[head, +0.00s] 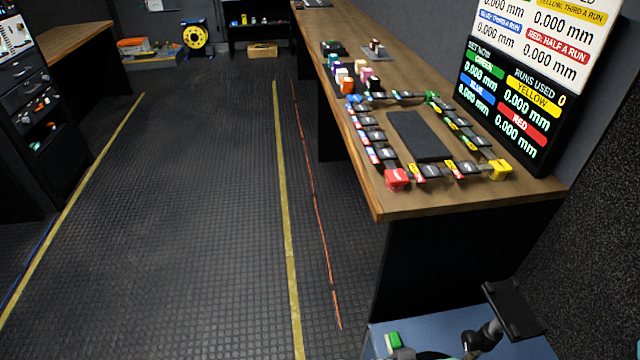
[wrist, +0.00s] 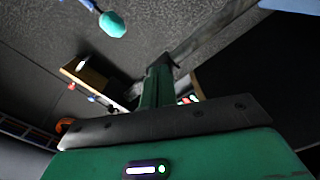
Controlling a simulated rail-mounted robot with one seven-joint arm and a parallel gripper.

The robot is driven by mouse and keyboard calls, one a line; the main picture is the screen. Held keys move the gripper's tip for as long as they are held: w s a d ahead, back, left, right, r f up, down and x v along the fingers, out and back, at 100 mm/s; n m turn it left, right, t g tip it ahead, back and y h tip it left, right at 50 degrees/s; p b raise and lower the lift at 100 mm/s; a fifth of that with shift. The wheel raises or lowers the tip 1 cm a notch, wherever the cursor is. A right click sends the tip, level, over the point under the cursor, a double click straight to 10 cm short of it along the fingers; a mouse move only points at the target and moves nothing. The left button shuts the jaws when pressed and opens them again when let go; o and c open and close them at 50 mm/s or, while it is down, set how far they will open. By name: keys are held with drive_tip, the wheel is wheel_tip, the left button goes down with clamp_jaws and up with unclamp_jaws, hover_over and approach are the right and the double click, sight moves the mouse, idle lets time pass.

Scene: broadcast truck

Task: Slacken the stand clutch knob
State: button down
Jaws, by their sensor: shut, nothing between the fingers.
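I cannot make out the stand clutch knob for certain in either view. In the wrist view, a rounded teal piece (wrist: 112,24) sits at the end of a thin blue and white part at the top; I cannot tell what it is. My gripper (wrist: 158,78) shows as a narrow green upright beyond a dark crossbar, its fingers together and nothing seen between them. In the head view, a black flat plate on a grey jointed support (head: 515,309) stands at the bottom right, above a blue surface; whether it is the stand is unclear. My gripper is not clearly seen there.
A wooden bench (head: 480,199) carries a rectangle of small dark blocks with coloured corners around a dark slab (head: 418,136). A screen (head: 513,105) above it reads 0.000 mm for several colours. The dark floor (head: 190,220) is open, with yellow lines and an orange cord.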

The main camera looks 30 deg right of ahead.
drive_tip(key=x, duration=0.3)
drive_tip(key=shift+d, duration=0.1)
drive_tip(key=shift+w+r, duration=0.2)
idle(0.6)
drive_tip(key=shift+s+r, duration=0.15)
drive_tip(key=shift+r, duration=0.25)
idle(0.4)
drive_tip(key=shift+s+f, duration=0.1)
drive_tip(key=shift+s, duration=0.15)
drive_tip(key=v, duration=0.6)
idle(0.4)
